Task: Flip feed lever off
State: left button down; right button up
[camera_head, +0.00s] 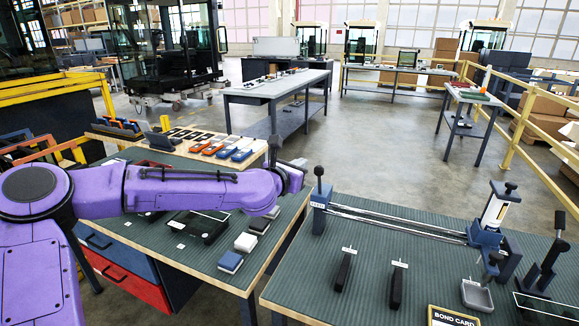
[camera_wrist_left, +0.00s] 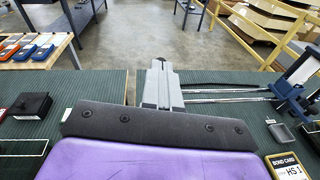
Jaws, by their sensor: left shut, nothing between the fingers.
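A lever with a black ball knob (camera_head: 319,172) stands roughly upright on a blue block (camera_head: 320,196) at the left end of two long rails on the right bench. The small label on the block is too small to read, so I cannot confirm it is the feed lever. My left gripper (camera_head: 298,166) is just left of this knob, shut and empty, apparently apart from it. In the left wrist view the shut gripper (camera_wrist_left: 160,72) points away over the bench and hides the lever's block. My right gripper is not in view.
A blue fixture (camera_head: 485,238) holds a white cylinder at the rails' right end. Another black lever (camera_head: 548,262) stands further right. Two black bars (camera_head: 397,287), a grey tray (camera_head: 477,296) and a bond card (camera_head: 452,317) lie on the right bench. A gap separates it from the left bench.

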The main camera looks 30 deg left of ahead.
pick_arm(q)
jog(key=s+r, duration=0.2)
jog(key=r, duration=0.1)
jog(key=shift+s, duration=0.35)
jog(key=shift+f, duration=0.1)
